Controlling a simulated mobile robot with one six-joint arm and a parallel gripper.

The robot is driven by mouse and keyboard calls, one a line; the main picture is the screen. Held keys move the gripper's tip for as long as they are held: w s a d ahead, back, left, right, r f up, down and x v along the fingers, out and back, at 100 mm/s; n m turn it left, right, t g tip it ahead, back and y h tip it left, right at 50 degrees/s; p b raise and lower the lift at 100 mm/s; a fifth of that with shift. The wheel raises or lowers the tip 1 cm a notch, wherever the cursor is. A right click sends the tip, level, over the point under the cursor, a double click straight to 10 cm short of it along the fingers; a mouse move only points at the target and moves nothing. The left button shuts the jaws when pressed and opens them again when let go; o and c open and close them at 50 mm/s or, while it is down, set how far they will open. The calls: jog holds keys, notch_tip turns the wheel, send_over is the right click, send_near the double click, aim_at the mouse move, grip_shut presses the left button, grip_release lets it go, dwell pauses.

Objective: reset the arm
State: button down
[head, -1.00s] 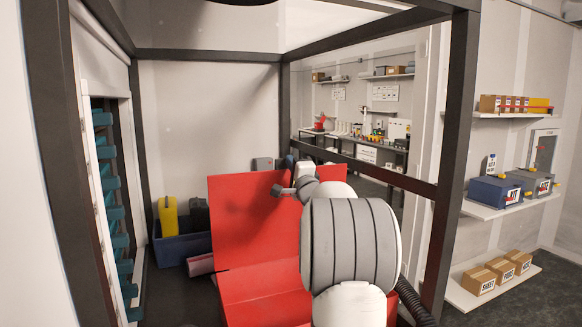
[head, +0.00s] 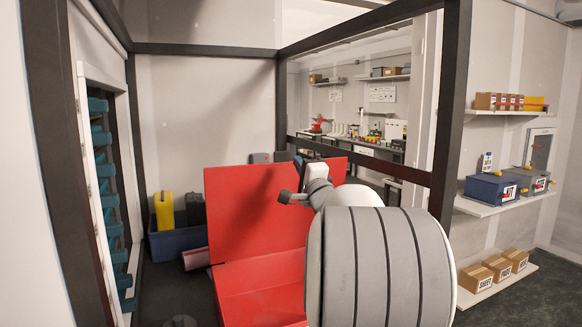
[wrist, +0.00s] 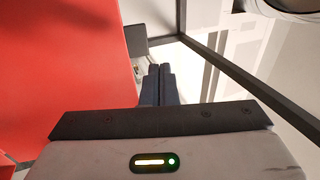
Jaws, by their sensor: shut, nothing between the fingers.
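My gripper shows in the wrist view (wrist: 158,84), its two dark fingers pressed together with nothing between them. In the head view my arm rises in front of a large red panel (head: 245,215), and its end is folded near the panel's upper right edge. The fingers are too small and hidden to make out clearly there. The red panel also fills the left of the wrist view (wrist: 55,70), to the left of the fingers and apart from them.
Dark frame posts (head: 450,110) and a rail (head: 370,167) stand close to the right of my arm. A blue bin (head: 180,240) with a yellow container (head: 164,212) is at the left. Shelves (head: 505,207) with boxes hang at the right.

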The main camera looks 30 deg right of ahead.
jog(key=shift+s+a+f, duration=0.1)
jog(key=shift+s+a, duration=0.05)
jog(key=shift+s, duration=0.7)
jog(key=shift+s+a, duration=0.15)
jog(key=shift+s, duration=0.7)
jog(key=shift+a, duration=0.1)
jog(key=s+a+f+n+g, duration=0.3)
jog(key=a+f+n+g, duration=0.15)
jog(key=a+f, duration=0.3)
jog(key=s+a+f+n+g, duration=0.25)
jog(key=a+f+g, duration=0.25)
jog(key=a+f, duration=0.25)
jog(key=s+a+f+n+g+y, duration=0.2)
jog(key=s+a+f+n+g, duration=0.2)
jog(key=s, duration=0.6)
jog(key=s+a+f+n+g+y, duration=0.2)
jog(key=s+a+f+n+g, duration=0.3)
jog(key=s+a+f+n, duration=0.4)
notch_tip(320, 180, down, 2)
jog(key=shift+s+a+f+y, duration=0.3)
jog(key=shift+s+a, duration=0.4)
jog(key=shift+a, duration=0.25)
